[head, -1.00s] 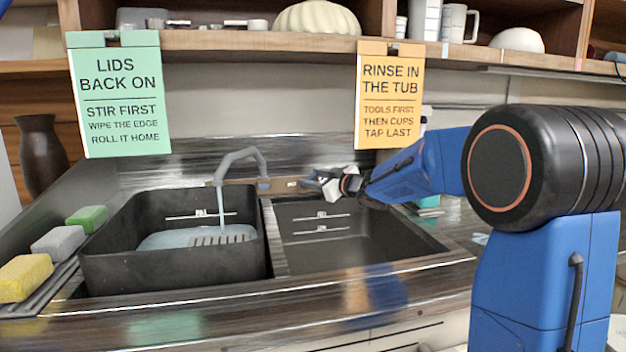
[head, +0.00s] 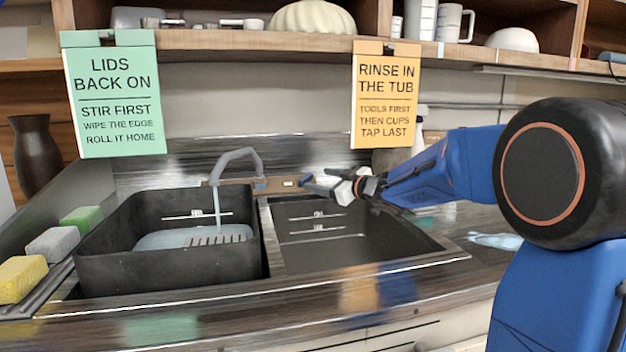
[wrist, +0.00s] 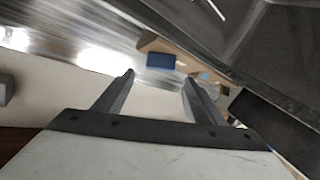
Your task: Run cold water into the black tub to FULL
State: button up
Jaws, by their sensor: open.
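The black tub (head: 165,268) sits in the left sink bay, and a marked line with small lettering (head: 197,215) shows on its inner back wall. The grey tap (head: 235,154) arches over the tub and a thin stream of water (head: 217,205) falls from it. Pale water (head: 165,239) lies in the tub, its surface below the marked line. A tan control strip (head: 268,184) runs behind the sink; in the wrist view it carries a blue block (wrist: 160,60). My gripper (head: 312,184) is open and empty above the back of the right basin, right of the strip, apparently apart from it.
The empty dark right basin (head: 345,250) has similar marked lines. Sponges, yellow (head: 20,278), grey (head: 54,244) and green (head: 82,217), stand left of the tub. A shelf (head: 300,42) with two hanging signs overhangs the back. A blue cloth (head: 495,240) lies on the right counter.

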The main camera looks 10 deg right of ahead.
jog(key=v, duration=0.5)
jog(key=shift+s+d, duration=0.15)
jog(key=shift+s, duration=0.2)
dwell(7.2)
